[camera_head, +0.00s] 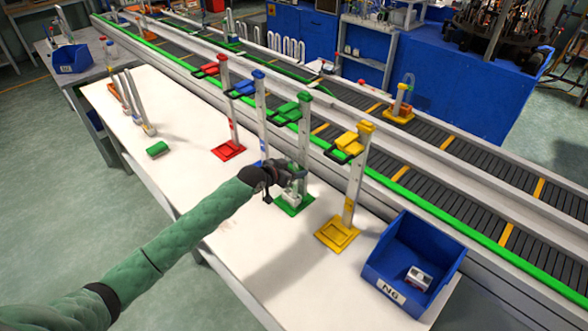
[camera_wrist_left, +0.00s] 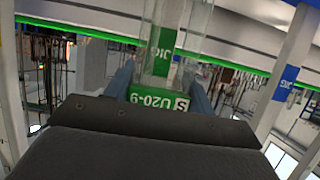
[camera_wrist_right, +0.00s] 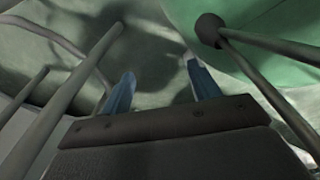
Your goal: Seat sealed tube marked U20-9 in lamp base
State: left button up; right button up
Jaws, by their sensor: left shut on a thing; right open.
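My left gripper (camera_head: 292,180) is at the green jig stand (camera_head: 304,135), low in front of its post. In the left wrist view its fingers are shut on a clear tube whose green label (camera_wrist_left: 160,98) reads U20-9, upside down in that view. The green jig post stands close behind it. A whitish block, seemingly the lamp base (camera_head: 291,198), sits on the green foot plate (camera_head: 302,208) below the gripper. The gripper hides most of the tube; I cannot tell whether tube and base touch. My right gripper (camera_wrist_right: 162,85) is open and empty in its wrist view.
Red (camera_head: 226,105), blue (camera_head: 259,110) and yellow (camera_head: 354,180) jig stands flank the green one. A blue NG bin (camera_head: 377,265) holds a small pale part. A conveyor (camera_head: 450,198) runs behind.

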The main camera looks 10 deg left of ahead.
pick_arm(q)
jog(key=shift+f, duration=0.4)
jog(key=shift+f+b, duration=0.25)
jog(key=shift+b, duration=0.1)
jog(key=o, duration=1)
jog(key=shift+o, duration=0.4)
jog(key=b+v, duration=0.3)
jog(key=v, duration=0.4)
jog(key=shift+s+a+r, duration=0.15)
jog(key=shift+s+a, duration=0.05)
jog(key=shift+s, duration=0.1)
pick_arm(e)
jog(key=w+a+r, duration=0.1)
jog(key=w+r, duration=0.1)
jog(key=w, duration=0.6)
jog(key=shift+a+r, duration=0.15)
jog(key=shift+a, duration=0.25)
jog(key=shift+d, duration=0.1)
